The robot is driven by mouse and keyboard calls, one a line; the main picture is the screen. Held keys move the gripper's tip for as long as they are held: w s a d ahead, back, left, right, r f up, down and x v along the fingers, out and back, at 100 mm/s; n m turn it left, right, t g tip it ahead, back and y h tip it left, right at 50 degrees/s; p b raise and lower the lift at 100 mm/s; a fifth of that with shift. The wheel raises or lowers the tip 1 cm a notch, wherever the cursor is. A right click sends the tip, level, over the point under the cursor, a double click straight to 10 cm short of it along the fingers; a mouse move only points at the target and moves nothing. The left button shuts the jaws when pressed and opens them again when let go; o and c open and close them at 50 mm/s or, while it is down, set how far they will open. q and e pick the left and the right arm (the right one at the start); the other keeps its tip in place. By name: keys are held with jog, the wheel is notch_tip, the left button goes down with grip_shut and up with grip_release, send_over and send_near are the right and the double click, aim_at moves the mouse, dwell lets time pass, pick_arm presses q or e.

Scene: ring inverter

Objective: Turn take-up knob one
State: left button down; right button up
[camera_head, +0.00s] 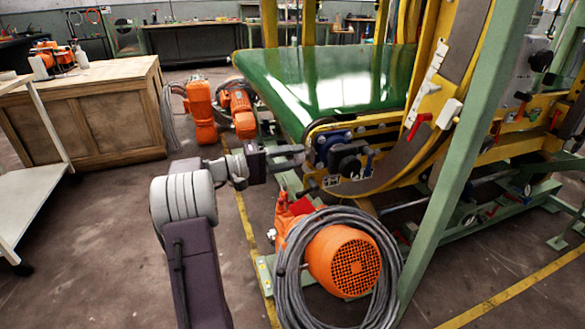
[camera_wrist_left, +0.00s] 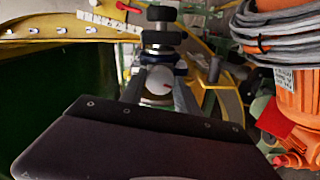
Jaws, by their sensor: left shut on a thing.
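My left gripper (camera_head: 302,157) reaches in from the left to the end of the green conveyor. I take this to be the take-up knob. In the head view the knob is hidden at the fingertips, beside a dark blue and black mechanism (camera_head: 346,160). Black wheel-like parts (camera_wrist_left: 161,15) show beyond the knob in the wrist view. My right gripper is not in view.
An orange motor (camera_head: 344,261) wrapped in grey cable stands below and right of the gripper. A green post (camera_head: 455,150) rises to the right. The green belt (camera_head: 330,75) lies behind. A wooden cabinet (camera_head: 95,120) stands at left. Open floor lies around my arm.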

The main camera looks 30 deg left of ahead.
pick_arm(q)
jog(key=shift+f+m+b, duration=0.1)
jog(key=shift+m+b, duration=1)
jog(key=c, duration=0.9)
grip_release()
jog(key=shift+s+a+r, duration=0.2)
jog(key=p+v, duration=0.4)
jog(key=v, duration=0.4)
jog(key=shift+s+a+f, duration=0.15)
jog(key=shift+s+a, duration=0.1)
